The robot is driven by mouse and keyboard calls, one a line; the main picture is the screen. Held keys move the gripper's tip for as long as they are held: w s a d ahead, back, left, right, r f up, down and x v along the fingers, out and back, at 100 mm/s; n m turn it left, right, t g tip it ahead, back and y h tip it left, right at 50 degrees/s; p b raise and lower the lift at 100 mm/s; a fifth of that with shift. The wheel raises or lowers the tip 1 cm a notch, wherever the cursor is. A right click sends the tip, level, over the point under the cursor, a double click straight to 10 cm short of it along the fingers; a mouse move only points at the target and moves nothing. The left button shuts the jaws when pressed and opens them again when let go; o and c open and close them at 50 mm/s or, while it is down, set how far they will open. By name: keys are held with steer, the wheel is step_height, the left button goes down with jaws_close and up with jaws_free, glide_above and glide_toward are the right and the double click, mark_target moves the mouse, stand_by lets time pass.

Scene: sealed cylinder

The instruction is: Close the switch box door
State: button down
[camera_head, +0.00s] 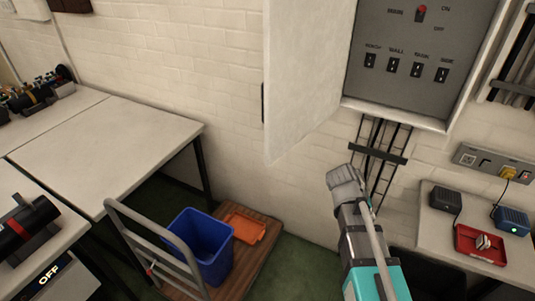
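The switch box (410,95) is on the white brick wall at the upper right. Its grey panel shows a red-topped switch and a row of several labelled black switches. The switch box door (308,80) is a pale flat panel standing open, swung out to the left of the box. A dark handle or edge piece shows on the door's left side. My gripper (346,178) is below the box and to the right of the door's lower edge, apart from both in the picture. Its fingers appear close together, but their opening is not clear.
Cables and a dark bracket (378,152) run down the wall below the box. A table (500,250) at right holds a red tray and small devices. A trolley (243,270) with a blue bin (203,243) stands lower left. White tables (105,155) stand at left.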

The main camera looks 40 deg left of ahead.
mark_target(267, 153)
steer(key=s+a+r+n+t, duration=0.3)
steer(key=s+a, duration=0.3)
steer(key=a, duration=0.7)
steer(key=s+a+r+n+t, duration=0.2)
steer(key=s+a+r+t, duration=0.3)
steer(key=a, duration=0.8)
steer(key=s+a+r+n+t, duration=0.3)
steer(key=s+a+r+t, duration=0.2)
steer(key=a, duration=0.8)
steer(key=shift+s+r+n+y+b, duration=0.35)
steer(key=shift+s+r, duration=0.3)
steer(key=shift+s, duration=0.25)
steer(key=shift+w+d, duration=1.2)
steer(key=shift+w, duration=0.35)
steer(key=shift+w+d, duration=1.15)
steer(key=shift+w, duration=0.4)
steer(key=shift+w+d, duration=1.2)
steer(key=shift+w, duration=0.35)
